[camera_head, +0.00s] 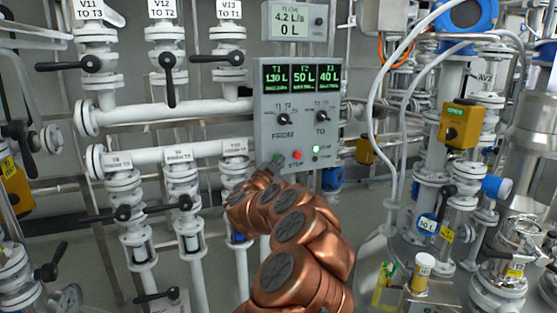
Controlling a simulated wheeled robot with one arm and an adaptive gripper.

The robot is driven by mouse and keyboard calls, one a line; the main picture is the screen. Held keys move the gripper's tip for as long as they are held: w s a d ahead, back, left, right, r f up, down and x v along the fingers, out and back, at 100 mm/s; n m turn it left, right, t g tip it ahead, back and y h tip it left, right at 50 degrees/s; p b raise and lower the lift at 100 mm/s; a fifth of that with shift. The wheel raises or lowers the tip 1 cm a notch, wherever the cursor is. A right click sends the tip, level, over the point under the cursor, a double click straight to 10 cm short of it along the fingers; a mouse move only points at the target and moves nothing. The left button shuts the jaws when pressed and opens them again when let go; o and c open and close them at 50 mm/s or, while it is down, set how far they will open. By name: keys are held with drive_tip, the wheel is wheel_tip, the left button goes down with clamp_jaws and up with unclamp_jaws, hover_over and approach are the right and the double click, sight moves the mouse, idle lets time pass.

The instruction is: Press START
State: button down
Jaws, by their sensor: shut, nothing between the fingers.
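The grey control panel (262,130) stands upright in the middle, with several lit green level readouts on it. Below its FROM knob (284,119) and TO knob (322,116) is a row with a red button (297,155) and a small pale green button or lamp (316,149). The small lettering is hard to read, so I cannot tell for sure which one is START. My gripper (277,164) is at the panel's lower left, left of the red button, mostly hidden by my copper arm. It looks shut and empty; whether it touches the panel I cannot tell.
A flow meter display (297,21) reads 4.2 L/s and 0 L above the panel. White pipes with black-handled valves (169,79) fill the left. Pipes, hoses and a yellow box (461,124) crowd the right. Open space in front of the panel is taken by my arm.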

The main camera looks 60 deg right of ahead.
idle(0.6)
drive_tip(key=shift+s+a, duration=0.45)
drive_tip(key=shift+s, duration=0.25)
drive_tip(key=shift+s+a+b, duration=0.55)
drive_tip(key=shift+s+a, duration=0.15)
drive_tip(key=shift+s, duration=0.35)
drive_tip(key=shift+s+a+b, duration=0.55)
drive_tip(key=shift+s+a, duration=0.15)
drive_tip(key=shift+s, duration=0.35)
drive_tip(key=shift+w, duration=0.1)
